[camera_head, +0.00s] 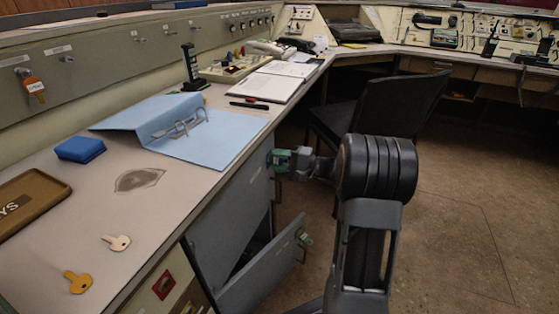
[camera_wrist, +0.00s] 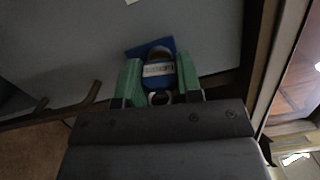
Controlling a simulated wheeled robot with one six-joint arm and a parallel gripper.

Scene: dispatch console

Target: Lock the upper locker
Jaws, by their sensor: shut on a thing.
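The upper locker door (camera_head: 228,205) is a grey panel under the desk edge and looks closed. My gripper (camera_head: 276,159) is at the upper right part of that door, seen from the side. In the wrist view, the green fingers of my gripper (camera_wrist: 158,85) are closed on the head of a blue key (camera_wrist: 158,56) with a pale label. A dark blue patch shows behind the key, against the grey door (camera_wrist: 75,45). The key's shaft is hidden, so I cannot tell how far it is in a lock or how it is turned.
A lower locker door (camera_head: 262,278) hangs open below, with a small fitting at its outer edge. A white-headed key (camera_head: 116,242) and a yellow key (camera_head: 77,281) lie on the desk near a brown tray (camera_head: 30,205). A dark chair (camera_head: 385,110) stands behind my arm.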

